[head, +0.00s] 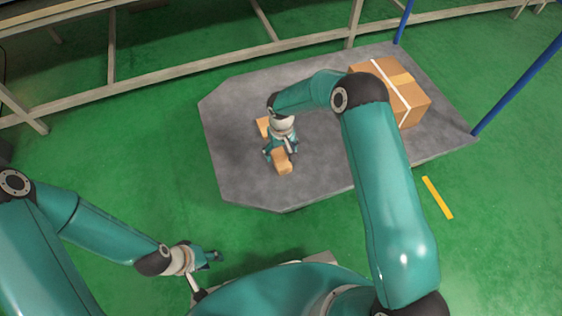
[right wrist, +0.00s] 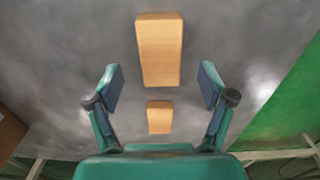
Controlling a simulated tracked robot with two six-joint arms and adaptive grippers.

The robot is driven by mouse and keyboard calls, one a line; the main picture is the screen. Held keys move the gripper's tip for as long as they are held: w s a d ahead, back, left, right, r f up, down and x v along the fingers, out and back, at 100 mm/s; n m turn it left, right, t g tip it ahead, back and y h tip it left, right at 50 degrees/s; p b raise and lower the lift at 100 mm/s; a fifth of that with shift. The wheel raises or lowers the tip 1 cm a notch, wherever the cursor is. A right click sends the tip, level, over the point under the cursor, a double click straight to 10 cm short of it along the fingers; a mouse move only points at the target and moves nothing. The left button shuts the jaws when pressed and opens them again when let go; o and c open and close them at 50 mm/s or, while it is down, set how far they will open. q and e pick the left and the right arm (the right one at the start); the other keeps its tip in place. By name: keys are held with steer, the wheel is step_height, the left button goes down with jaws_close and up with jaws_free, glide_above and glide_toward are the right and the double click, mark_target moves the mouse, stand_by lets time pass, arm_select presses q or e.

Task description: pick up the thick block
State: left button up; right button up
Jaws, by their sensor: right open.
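Two light wooden blocks lie on the grey platform (head: 235,160). The larger, longer block (right wrist: 160,50) is at the top middle of the right wrist view; in the head view it is the nearer block (head: 283,166), partly covered by my gripper. The smaller block (right wrist: 159,117) is lower in the wrist view and farther off in the head view (head: 262,126). My right gripper (head: 279,153) is open and empty above the blocks. In the wrist view its fingers (right wrist: 160,88) stand wide to either side of the gap between them. My left gripper (head: 212,256) is off the platform; its jaw opening is unclear.
A taped cardboard box (head: 413,100) stands on the platform's right side. Blue posts (head: 515,86) rise near the right corners. A wooden railing (head: 180,70) runs behind. The platform's left part is clear, with green floor (head: 150,150) around it.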

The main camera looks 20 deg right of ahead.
mark_target(281, 158)
step_height(281, 158, down, 5)
steer(key=shift+w+f+b, duration=0.1)
steer(key=shift+f+b, duration=0.05)
steer(key=shift+b, duration=0.8)
steer(key=c, duration=1.3)
